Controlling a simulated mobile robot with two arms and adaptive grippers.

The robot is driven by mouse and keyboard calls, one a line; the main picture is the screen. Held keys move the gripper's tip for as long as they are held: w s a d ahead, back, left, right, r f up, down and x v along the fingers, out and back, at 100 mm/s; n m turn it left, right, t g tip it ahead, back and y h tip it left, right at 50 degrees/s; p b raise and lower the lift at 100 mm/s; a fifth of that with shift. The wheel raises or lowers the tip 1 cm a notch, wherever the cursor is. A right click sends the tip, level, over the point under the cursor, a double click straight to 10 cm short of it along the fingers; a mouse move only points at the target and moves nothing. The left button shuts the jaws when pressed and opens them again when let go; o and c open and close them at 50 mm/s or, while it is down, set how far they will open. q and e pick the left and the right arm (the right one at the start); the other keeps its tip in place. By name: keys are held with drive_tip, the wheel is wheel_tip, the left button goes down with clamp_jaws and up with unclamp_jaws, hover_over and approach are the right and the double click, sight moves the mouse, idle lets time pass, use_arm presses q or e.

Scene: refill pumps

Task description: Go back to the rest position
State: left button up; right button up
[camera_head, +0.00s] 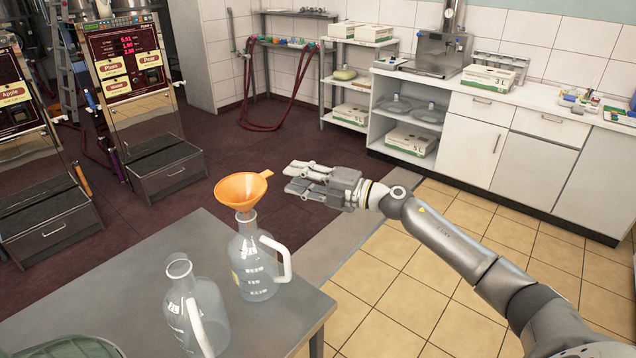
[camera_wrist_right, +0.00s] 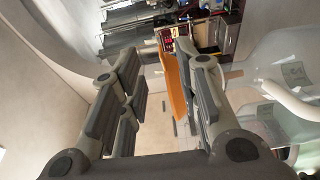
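My right gripper (camera_head: 291,179) is open and empty, to the right of the orange funnel (camera_head: 236,192). Its fingers point left toward the funnel, and a gap shows between fingertips and funnel. The funnel sits in the neck of a clear glass bottle (camera_head: 252,270) with a white handle, upright on the grey table (camera_head: 275,335). In the right wrist view the spread fingers (camera_wrist_right: 160,62) show, with the funnel (camera_wrist_right: 176,85) beyond them, partly hidden by the right finger. The bottle (camera_wrist_right: 290,75) also shows there at the right. My left gripper is not in view.
A second clear bottle (camera_head: 205,300) stands on the table, nearer me. A green container (camera_head: 70,347) shows at the bottom left. Dispenser machines (camera_head: 130,70) stand at the back left. A white counter (camera_head: 490,140) with cabinets runs along the right. The tiled floor between is clear.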

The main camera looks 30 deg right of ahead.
drive_tip(key=shift+v, duration=2.6)
drive_tip(key=s+d+f+m+h, duration=0.1)
drive_tip(key=d+f+m+h, duration=0.2)
drive_tip(key=f, duration=0.7)
drive_tip(key=s+d+f+m+h, duration=0.1)
drive_tip(key=d+f+m+h, duration=0.15)
drive_tip(key=f+m, duration=0.6)
drive_tip(key=s+d+f+m+h, duration=0.1)
drive_tip(key=d+f+m+h, duration=0.15)
drive_tip(key=f, duration=1.05)
drive_tip(key=s+a+f+m+g+h+b, duration=0.1)
drive_tip(key=s+a+f+m+g+h, duration=0.1)
drive_tip(key=s+f, duration=0.65)
drive_tip(key=s+a+f+m+g+h, duration=0.1)
drive_tip(key=s+f+m+g, duration=0.15)
drive_tip(key=s+f, duration=0.65)
drive_tip(key=s+a+f+m+g, duration=0.1)
drive_tip(key=s+a+f+g, duration=0.2)
drive_tip(key=s, duration=0.7)
drive_tip(key=s+a+f+m+g, duration=0.1)
drive_tip(key=s+a+f+g, duration=0.2)
drive_tip(key=s+a+f, duration=0.4)
drive_tip(key=s+a+f+m+g, duration=0.2)
drive_tip(key=s+a+f, duration=0.3)
drive_tip(key=s+f, duration=0.6)
drive_tip(key=s+g, duration=0.1)
drive_tip(key=s, duration=0.3)
drive_tip(key=shift+s+a+b, duration=0.25)
drive_tip(key=shift+a+b, duration=0.1)
